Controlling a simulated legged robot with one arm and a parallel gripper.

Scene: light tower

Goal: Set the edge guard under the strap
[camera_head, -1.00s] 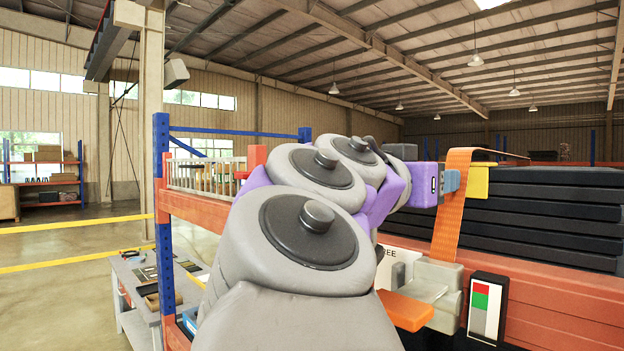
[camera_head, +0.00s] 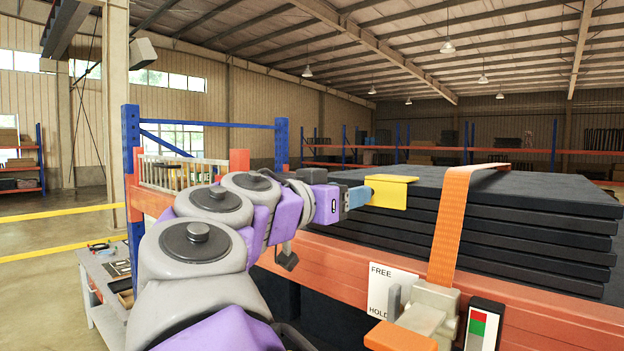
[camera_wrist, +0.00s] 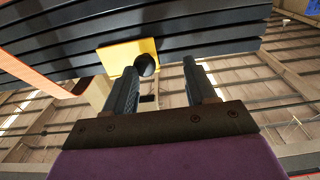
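The yellow edge guard (camera_head: 391,191) sits at the top edge of the black stack's near side, left of the strap and apart from it. The orange strap (camera_head: 452,225) runs over the stack and down its front to the buckle. My gripper (camera_head: 359,196) is at the guard's left side, its blue-grey fingertips close to it. In the wrist view my gripper (camera_wrist: 160,72) has its fingers apart. The guard (camera_wrist: 115,60) shows just beyond the left fingertip, with a dark round spot near its edge. A gap separates it from the right finger. Contact cannot be told.
The black stack (camera_head: 520,215) lies behind an orange beam (camera_head: 560,314). A buckle (camera_head: 432,306) with an orange lever (camera_head: 398,337) is on the beam, beside a FREE/HOLD sign (camera_head: 384,285) and a red-green indicator (camera_head: 480,326). A workbench (camera_head: 104,300) stands at left.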

